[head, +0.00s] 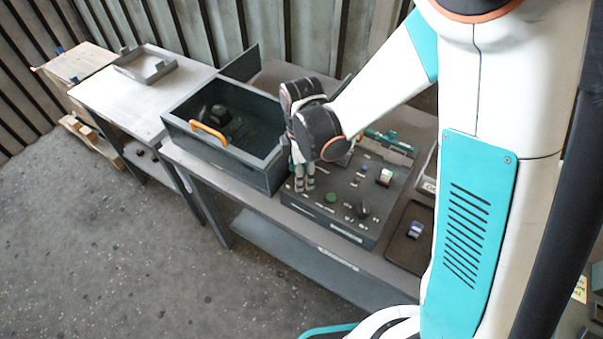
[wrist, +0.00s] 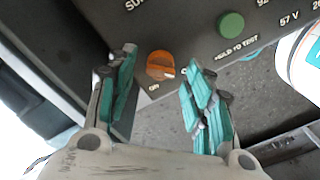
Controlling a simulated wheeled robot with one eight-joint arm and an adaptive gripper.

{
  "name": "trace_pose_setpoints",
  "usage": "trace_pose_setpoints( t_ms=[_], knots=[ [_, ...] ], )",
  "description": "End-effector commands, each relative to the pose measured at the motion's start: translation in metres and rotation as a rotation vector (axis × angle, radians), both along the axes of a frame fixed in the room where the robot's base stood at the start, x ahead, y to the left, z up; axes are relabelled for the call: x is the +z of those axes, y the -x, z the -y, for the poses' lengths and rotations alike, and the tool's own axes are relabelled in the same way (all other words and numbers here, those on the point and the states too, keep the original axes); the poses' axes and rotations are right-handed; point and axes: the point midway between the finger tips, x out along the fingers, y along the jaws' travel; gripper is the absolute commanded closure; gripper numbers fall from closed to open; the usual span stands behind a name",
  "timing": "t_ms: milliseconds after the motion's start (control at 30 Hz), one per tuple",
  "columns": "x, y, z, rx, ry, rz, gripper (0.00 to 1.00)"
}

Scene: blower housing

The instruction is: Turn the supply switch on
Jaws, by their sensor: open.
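The supply switch, an orange rotary knob (wrist: 160,66), sits on the dark panel (wrist: 185,28) in the wrist view. Its pale mark points right, towards a label mostly hidden by a finger; an ON label is just below the knob. My gripper (wrist: 160,72) is open, with one teal fingertip on each side of the knob. No contact with the knob is visible. In the head view, my gripper (head: 304,180) points down over the left part of the control panel (head: 345,222), and I cannot make out the knob there.
A green button (wrist: 231,25) marked HOLD TO TEST is right of the knob; it also shows in the head view (head: 331,197). An open grey box (head: 262,150) with an orange handle stands left of the panel. A dark tray (head: 405,250) lies to the right.

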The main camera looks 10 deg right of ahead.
Motion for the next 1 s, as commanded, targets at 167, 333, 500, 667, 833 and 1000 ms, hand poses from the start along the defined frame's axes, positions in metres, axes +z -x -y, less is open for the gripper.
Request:
trace_pose_setpoints(
  t_ms=[167,333,500,667,833,1000],
  knots=[
    [-0.0069,0.0000,0.0003,-0.001,0.000,0.000,0.53],
    [-0.0069,0.0001,0.0003,-0.001,0.000,0.000,0.53],
    [-0.0068,0.0000,0.0003,-0.001,0.000,0.000,0.78],
    [-0.0068,0.0000,0.0003,-0.001,0.000,0.000,0.99],
    [-0.0069,-0.0001,0.0003,-0.007,0.000,0.000,0.99],
    [-0.0074,-0.0001,0.0003,-0.047,0.000,0.000,0.99]
  ],
)
